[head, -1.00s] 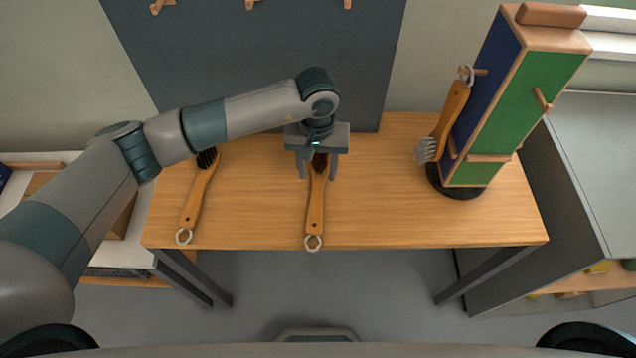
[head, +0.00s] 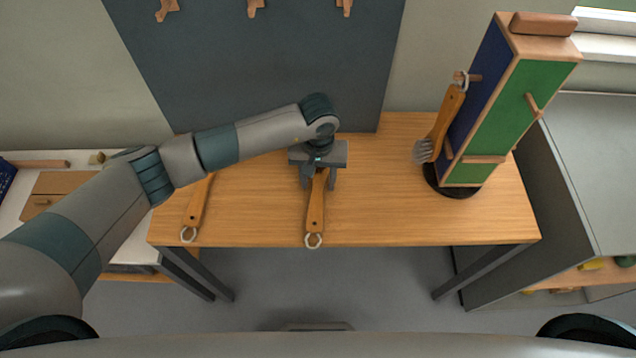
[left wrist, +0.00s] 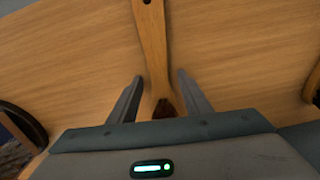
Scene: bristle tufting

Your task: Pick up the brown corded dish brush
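A dish brush with a wooden handle (head: 316,210) and a pale cord loop lies on the table in the middle of the head view, loop toward me. In the left wrist view its handle (left wrist: 151,40) runs between my fingers, and brown bristles show near the palm. My left gripper (head: 318,184) is open, pointing down over the brush's head end, one finger on each side with gaps. It also shows in the left wrist view (left wrist: 160,80). The bristle end is hidden by the gripper in the head view. My right gripper is not in view.
A second brush (head: 198,208) lies to the left, its head hidden behind my arm. A third brush (head: 444,118) hangs on a peg of the blue and green tower (head: 518,110) at right. The wooden table (head: 400,220) is clear between middle brush and tower.

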